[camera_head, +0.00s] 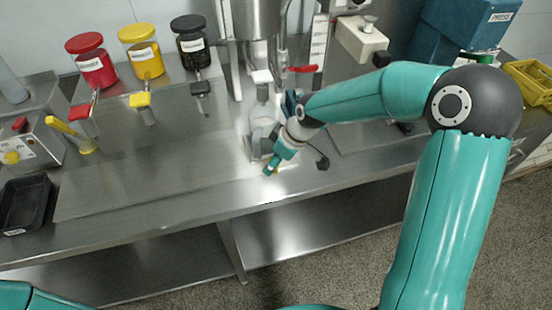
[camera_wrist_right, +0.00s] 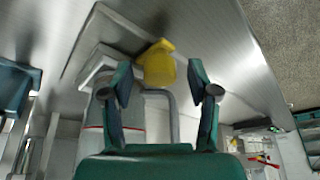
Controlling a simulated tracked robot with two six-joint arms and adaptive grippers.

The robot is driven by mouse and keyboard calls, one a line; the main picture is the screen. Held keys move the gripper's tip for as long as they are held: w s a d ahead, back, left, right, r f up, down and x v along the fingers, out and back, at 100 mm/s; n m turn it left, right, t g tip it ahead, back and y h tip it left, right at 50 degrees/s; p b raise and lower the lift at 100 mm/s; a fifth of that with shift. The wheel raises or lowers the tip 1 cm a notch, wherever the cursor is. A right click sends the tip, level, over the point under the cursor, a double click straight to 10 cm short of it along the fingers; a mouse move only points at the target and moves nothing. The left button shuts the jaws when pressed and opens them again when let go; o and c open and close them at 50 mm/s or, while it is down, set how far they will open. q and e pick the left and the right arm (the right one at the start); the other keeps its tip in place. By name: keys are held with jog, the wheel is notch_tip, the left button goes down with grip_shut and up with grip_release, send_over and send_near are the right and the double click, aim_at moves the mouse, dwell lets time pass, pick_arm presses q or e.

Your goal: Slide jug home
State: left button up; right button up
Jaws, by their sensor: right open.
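The clear, pale jug (camera_head: 262,117) stands upright on the steel bench, under the mill's outlet. My right gripper (camera_head: 280,154) is beside the jug, at its right front. In the right wrist view my right gripper (camera_wrist_right: 158,88) is open, with its two fingers apart. The jug's pale body (camera_wrist_right: 132,115) and grey handle (camera_wrist_right: 172,112) show beyond the fingers, the handle within the gap. I cannot tell whether a finger touches it. My left gripper is out of view.
Red (camera_head: 92,60), yellow (camera_head: 141,52) and black (camera_head: 189,42) lidded jars stand at the back left. A control box (camera_head: 32,145) and a black tray (camera_head: 27,203) are at the far left. A red-handled valve (camera_head: 303,69) is behind the jug. The bench's left middle is clear.

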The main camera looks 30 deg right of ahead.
grip_shut()
jog(key=shift+a, duration=0.15)
